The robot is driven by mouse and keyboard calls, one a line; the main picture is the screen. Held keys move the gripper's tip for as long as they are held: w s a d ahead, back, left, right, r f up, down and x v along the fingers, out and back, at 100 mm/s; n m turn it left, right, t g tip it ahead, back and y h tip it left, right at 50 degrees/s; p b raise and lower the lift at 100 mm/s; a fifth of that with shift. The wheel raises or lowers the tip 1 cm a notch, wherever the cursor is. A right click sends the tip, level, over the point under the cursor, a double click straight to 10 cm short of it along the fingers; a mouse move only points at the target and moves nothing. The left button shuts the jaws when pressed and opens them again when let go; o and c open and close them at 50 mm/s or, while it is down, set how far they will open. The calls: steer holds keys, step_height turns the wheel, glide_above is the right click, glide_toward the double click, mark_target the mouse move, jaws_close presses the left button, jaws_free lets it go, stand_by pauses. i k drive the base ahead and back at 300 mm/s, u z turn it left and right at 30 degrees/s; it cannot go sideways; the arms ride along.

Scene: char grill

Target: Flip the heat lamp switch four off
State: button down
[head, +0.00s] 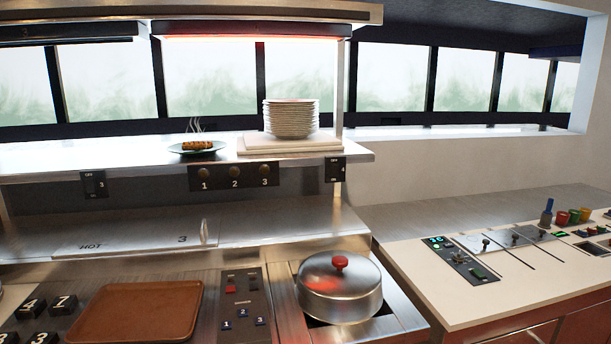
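A small black switch plate (335,169) is on the right end of the shelf's front edge, with small lettering above and below and what looks like a 4 at its right. The position of its lever is too small to tell. A similar switch plate marked 3 (94,184) is at the left of the same edge. Above the shelf, one heat lamp (250,36) glows red-white. The lamp to its left (65,41) looks dark. My gripper is not in view.
On the shelf stand a plate stack (291,118) on a board and a plate of steaming food (198,147). Below are a lidded pot (340,287), a button panel (243,305) and a brown tray (136,312).

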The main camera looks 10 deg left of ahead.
mark_target(334, 167)
steer(key=u, duration=1.35)
steer(key=i, duration=1)
steer(key=u, duration=0.05)
